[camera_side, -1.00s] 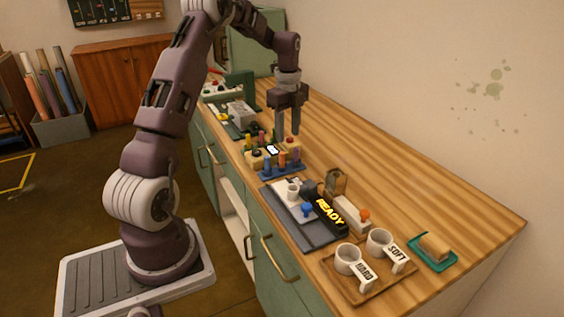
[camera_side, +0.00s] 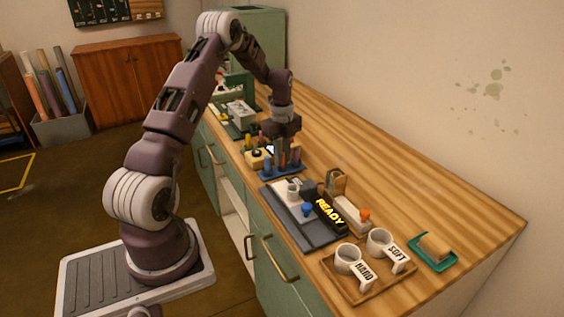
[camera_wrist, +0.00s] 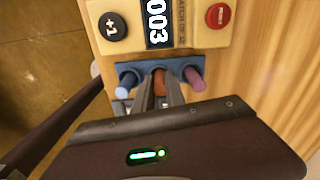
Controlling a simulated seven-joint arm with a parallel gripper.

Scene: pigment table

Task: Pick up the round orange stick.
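The orange stick (camera_wrist: 159,82) stands in a blue rack (camera_wrist: 140,67), between a blue stick (camera_wrist: 124,87) and a purple stick (camera_wrist: 195,77). My gripper (camera_wrist: 160,88) is down over it from above, with one finger on each side of the orange stick. I cannot tell whether the fingers press on it or are just apart from it. In the side view my gripper (camera_side: 282,157) is low at the rack (camera_side: 284,171), and its fingers mostly hide the orange stick there. The blue stick (camera_side: 267,160) and the purple stick (camera_side: 297,158) stand close beside the fingers.
A yellow counter box (camera_wrist: 180,36) with a "+1" button, "003" display and red button sits just behind the rack. A dark station with a "READY" sign (camera_side: 329,213) and a wooden tray (camera_side: 372,289) with two cups are nearer.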

